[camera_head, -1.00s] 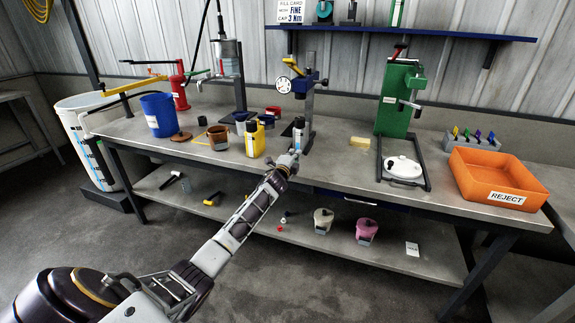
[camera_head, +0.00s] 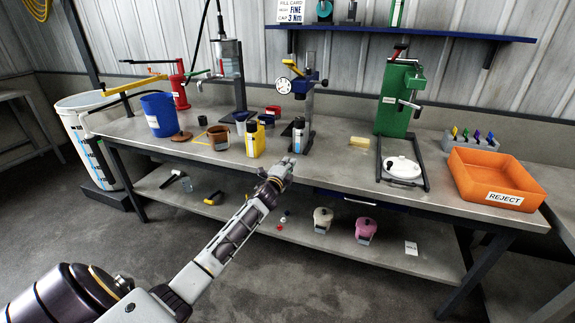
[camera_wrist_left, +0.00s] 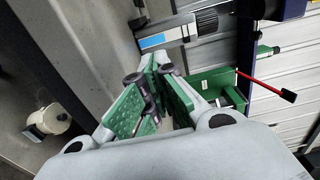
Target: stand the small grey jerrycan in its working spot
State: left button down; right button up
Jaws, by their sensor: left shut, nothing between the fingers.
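The small grey jerrycan (camera_head: 299,137), with a black cap and a blue label, stands upright on the bench at the blue press with a dial (camera_head: 299,86). It also shows sideways at the top of the left wrist view (camera_wrist_left: 160,37). My left gripper (camera_head: 288,166) is at the bench's front edge, just in front of the jerrycan and apart from it. Its green-padded fingers (camera_wrist_left: 156,68) are shut and empty. My right gripper is not in view.
A yellow jerrycan (camera_head: 255,141) and a brown pot (camera_head: 218,137) stand to the left. A yellow block (camera_head: 359,142), a green machine (camera_head: 397,99) and an orange reject tray (camera_head: 463,189) are to the right.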

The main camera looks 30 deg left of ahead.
pick_arm(q)
jog(key=shift+s+d, duration=0.1)
jog(key=shift+s, duration=0.4)
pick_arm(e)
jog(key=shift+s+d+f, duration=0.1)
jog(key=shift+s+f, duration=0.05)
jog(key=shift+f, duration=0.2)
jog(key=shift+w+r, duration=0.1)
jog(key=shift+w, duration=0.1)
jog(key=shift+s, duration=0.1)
